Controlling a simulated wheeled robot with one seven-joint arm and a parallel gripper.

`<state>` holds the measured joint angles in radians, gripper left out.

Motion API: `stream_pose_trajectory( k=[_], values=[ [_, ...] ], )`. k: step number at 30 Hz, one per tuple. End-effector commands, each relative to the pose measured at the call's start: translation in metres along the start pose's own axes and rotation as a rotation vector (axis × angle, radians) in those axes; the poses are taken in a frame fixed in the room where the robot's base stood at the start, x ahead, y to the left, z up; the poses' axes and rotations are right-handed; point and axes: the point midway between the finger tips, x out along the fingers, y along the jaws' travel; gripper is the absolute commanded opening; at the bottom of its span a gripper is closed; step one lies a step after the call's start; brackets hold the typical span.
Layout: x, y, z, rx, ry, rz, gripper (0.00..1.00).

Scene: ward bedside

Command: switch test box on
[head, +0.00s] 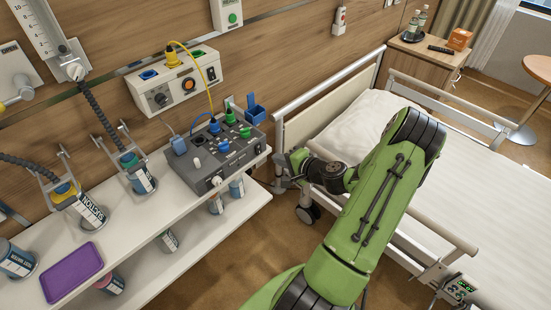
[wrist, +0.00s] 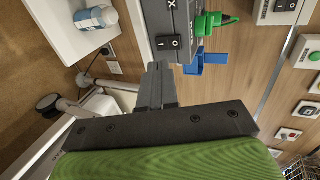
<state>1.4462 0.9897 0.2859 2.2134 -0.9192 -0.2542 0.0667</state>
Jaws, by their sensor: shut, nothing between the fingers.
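The grey test box (head: 232,168) stands on the upper white shelf in the head view, with blue and green plugs on its top. In the wrist view the box (wrist: 150,18) is at the top middle. A black rocker switch (wrist: 168,43) marked with a line and a circle sits near its end. A green plug (wrist: 208,24) is beside it. My gripper (head: 280,177) is right of the box, near the bed's head end. In the wrist view my gripper (wrist: 158,72) is shut and empty, its tips just below the switch. I cannot tell whether they touch the box. Which side of the switch is pressed is unclear.
The wall unit (head: 178,83) with a yellow cable is above the box. A blue holder (head: 255,112) is behind it. The bed (head: 360,125) with rails is to the right. Suction jars (head: 140,178) and a purple tray (head: 72,272) are left. A bottle (wrist: 95,18) shows upper left in the wrist view.

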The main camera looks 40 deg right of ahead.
Motion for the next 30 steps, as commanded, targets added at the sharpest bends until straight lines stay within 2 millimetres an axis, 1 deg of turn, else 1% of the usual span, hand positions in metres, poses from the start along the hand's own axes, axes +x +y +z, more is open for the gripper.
stream_pose_trajectory(
  k=[9,13,17,24,26,30],
  values=[
    [-0.057,0.0,0.0,0.002,0.003,0.002,0.0],
    [-0.073,-0.001,0.0,0.0,0.001,0.0,0.0],
    [-0.077,0.0,0.001,0.0,-0.002,0.0,0.0],
    [-0.076,0.0,0.001,-0.001,-0.002,0.001,0.0],
    [-0.075,0.004,0.001,-0.003,-0.002,0.003,0.0],
    [-0.071,0.018,0.0,-0.006,-0.003,0.011,0.0]
  ],
)
